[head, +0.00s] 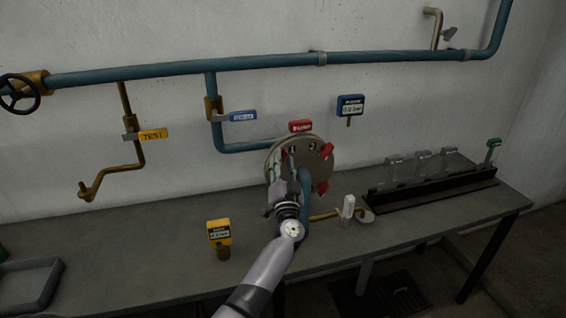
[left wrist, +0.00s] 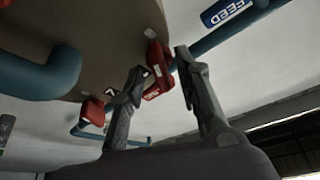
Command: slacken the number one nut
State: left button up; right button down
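A round grey-brown flange cover (head: 308,170) stands at the back of the bench, with red wing nuts at its edge, one at upper right (head: 327,151) and one at lower right (head: 322,188). Small number marks near them are too small to read surely. My left gripper (head: 279,180) is in front of the cover's left part and hides some of it. In the left wrist view its two fingers stand apart, with a red nut (left wrist: 155,70) seen between the fingertips; I cannot tell whether they touch it. Another red nut (left wrist: 92,111) is left of the fingers.
A yellow gauge (head: 219,234) stands on the bench (head: 150,250) left of my arm. A black rack (head: 430,188) with clear tags is at right. A brass outlet with a white tag (head: 348,206) and small dish is right of the cover. Blue pipes (head: 240,64) run above.

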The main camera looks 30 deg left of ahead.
pick_arm(q)
jog(key=shift+w+a+r, duration=0.1)
jog(key=shift+w+a, duration=0.05)
jog(key=shift+w, duration=0.05)
jog(key=shift+c, duration=0.6)
grip_shut()
